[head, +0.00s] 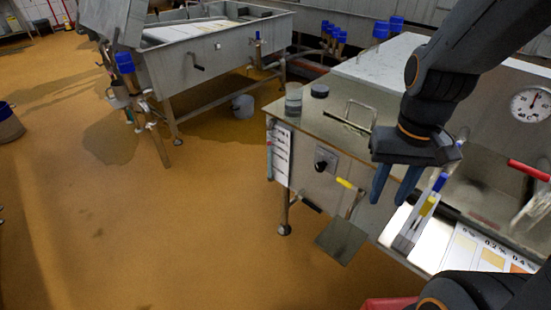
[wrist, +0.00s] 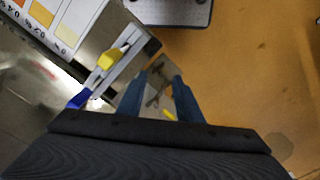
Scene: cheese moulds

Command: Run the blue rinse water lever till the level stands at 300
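A blue handle (head: 439,182), which looks like the blue lever, stands beside a yellow piece (head: 428,205) on a narrow grey holder at the bench's front edge. In the wrist view the blue handle (wrist: 78,98) is at lower left and the yellow piece (wrist: 110,58) is above it. My gripper (head: 396,198) hangs just left of them in the head view, its two fingers apart and empty, touching neither. It also shows in the wrist view (wrist: 162,85). A clear vessel (head: 535,210) is cut off at the right edge; no level or scale can be read.
A red lever (head: 528,170) sits above the sink. A dial thermometer (head: 531,105) is on the panel behind. A yellow-tipped handle (head: 347,184) and small metal shelf (head: 341,240) jut from the bench front. A colour chart (head: 480,252) lies right.

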